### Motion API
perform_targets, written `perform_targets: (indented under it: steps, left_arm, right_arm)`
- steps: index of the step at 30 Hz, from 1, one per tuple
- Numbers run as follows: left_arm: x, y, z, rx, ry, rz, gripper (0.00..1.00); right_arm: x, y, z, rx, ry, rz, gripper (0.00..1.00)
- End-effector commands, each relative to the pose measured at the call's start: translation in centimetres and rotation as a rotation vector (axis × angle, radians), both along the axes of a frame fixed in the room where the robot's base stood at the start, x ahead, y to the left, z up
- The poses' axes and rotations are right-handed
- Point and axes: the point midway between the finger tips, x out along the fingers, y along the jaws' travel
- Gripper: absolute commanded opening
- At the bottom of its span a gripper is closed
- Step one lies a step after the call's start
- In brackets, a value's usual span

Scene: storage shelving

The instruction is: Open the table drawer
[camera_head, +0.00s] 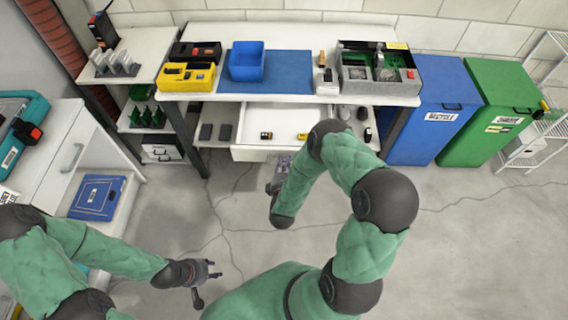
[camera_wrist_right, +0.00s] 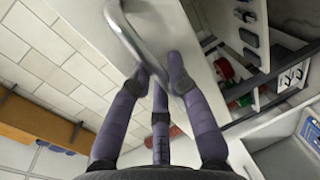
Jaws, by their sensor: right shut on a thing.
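The white table drawer (camera_head: 246,153) is pulled out from under the workbench, and its inside shows in the head view. Small yellow-and-black items (camera_head: 266,135) lie in it. My right gripper (camera_head: 284,163) is at the drawer's front, partly hidden by its own arm. In the right wrist view, the fingers of my right gripper (camera_wrist_right: 163,82) are closed on the curved metal handle (camera_wrist_right: 127,35) of the white drawer front (camera_wrist_right: 180,30). My left gripper (camera_head: 208,270) is apart from everything, low over the floor, with its fingers spread and empty.
The workbench (camera_head: 300,31) carries a blue bin (camera_head: 246,62), a yellow case (camera_head: 186,77) and a grey toolbox (camera_head: 380,68). Blue (camera_head: 432,110) and green (camera_head: 500,110) waste bins stand to the right. A white cabinet (camera_head: 60,145) stands at the left. The floor between is clear.

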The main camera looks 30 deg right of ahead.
Motion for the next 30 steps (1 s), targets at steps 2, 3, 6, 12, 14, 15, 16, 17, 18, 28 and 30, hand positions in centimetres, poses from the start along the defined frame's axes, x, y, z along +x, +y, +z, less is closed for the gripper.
perform_targets:
  steps: [2,3,6,12,14,15,16,17,18,28,30]
  left_arm:
    - [0.0,0.0,0.0,0.000,0.000,0.000,0.40]
    - [0.0,0.0,0.0,0.000,-0.001,0.000,0.40]
    - [0.0,0.0,0.0,0.000,0.000,0.000,0.40]
    - [0.0,0.0,0.0,0.000,0.000,0.000,0.40]
    - [0.0,0.0,0.0,0.000,0.000,0.000,0.40]
    - [0.0,0.0,0.0,0.000,0.000,0.000,0.40]
    - [0.0,0.0,0.0,0.000,0.000,0.000,0.40]
    - [0.0,0.0,0.0,0.000,0.000,0.000,0.40]
    - [0.0,0.0,0.0,0.000,0.000,0.000,0.40]
    - [0.0,0.0,0.0,0.000,0.000,0.000,0.40]
    - [0.0,0.0,0.0,0.000,0.000,0.000,0.40]
  right_arm:
    - [0.0,0.0,-0.1,0.001,0.002,0.000,0.00]
    - [0.0,0.0,-0.1,0.001,0.002,0.000,0.00]
    - [0.0,0.0,-0.1,0.001,0.002,0.000,0.00]
    - [0.0,0.0,0.0,0.001,0.001,0.000,0.44]
    - [0.0,0.0,0.0,0.001,0.001,0.000,0.44]
    - [0.0,0.0,0.0,0.001,0.001,0.000,0.44]
    - [0.0,0.0,0.0,0.001,0.001,0.000,0.44]
    - [0.0,0.0,0.0,0.000,0.000,0.000,0.44]
    - [0.0,0.0,0.0,0.000,0.000,0.000,0.44]
    - [-3.0,2.0,0.7,0.001,0.002,0.004,0.44]
    - [-4.3,2.7,1.1,0.001,0.002,0.003,0.44]
